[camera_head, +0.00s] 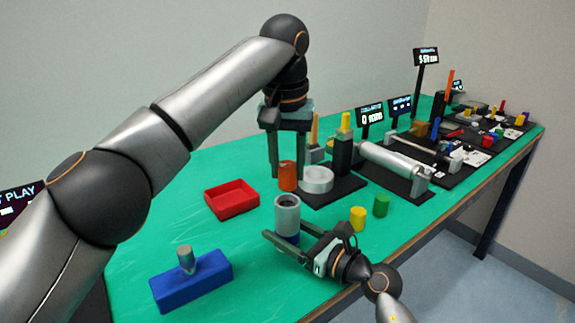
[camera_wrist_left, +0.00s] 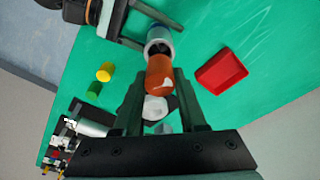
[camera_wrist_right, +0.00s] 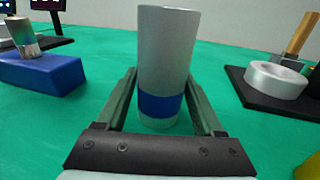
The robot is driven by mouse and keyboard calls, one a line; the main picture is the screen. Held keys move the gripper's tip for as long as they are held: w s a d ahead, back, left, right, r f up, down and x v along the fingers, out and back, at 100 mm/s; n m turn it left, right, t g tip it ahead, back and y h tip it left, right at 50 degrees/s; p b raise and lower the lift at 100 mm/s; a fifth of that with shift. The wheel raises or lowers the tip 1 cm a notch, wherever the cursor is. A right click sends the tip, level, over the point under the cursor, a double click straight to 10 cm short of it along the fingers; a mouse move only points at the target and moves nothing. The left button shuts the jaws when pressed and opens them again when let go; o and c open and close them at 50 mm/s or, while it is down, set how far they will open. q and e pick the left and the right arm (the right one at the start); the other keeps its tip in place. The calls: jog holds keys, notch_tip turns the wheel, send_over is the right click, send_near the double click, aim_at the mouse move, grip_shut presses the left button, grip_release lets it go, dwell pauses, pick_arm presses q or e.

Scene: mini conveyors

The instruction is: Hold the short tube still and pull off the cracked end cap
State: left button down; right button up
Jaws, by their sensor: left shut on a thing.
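The short grey tube (camera_head: 287,217) with a blue band stands upright on the green table. Its open top shows a dark hollow; it also shows in the left wrist view (camera_wrist_left: 159,35). My left gripper (camera_head: 287,176) points down, shut on the orange end cap (camera_wrist_left: 158,75), which has a pale mark. The cap is apart from the tube and just behind it in the head view. My right gripper (camera_head: 293,240) lies low with its fingers on either side of the tube. In the right wrist view the tube (camera_wrist_right: 166,60) stands between them with slim gaps showing.
A red tray (camera_head: 232,200) stands left of the tube. A blue block (camera_head: 190,281) with a grey peg is at front left. Yellow (camera_head: 357,219) and green (camera_head: 381,206) cylinders stand to the right. A white ring (camera_head: 316,179) and a roller (camera_head: 393,164) sit on dark bases behind.

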jog(key=o, duration=0.4)
jog(key=shift+r, duration=0.2)
jog(key=shift+d, duration=0.1)
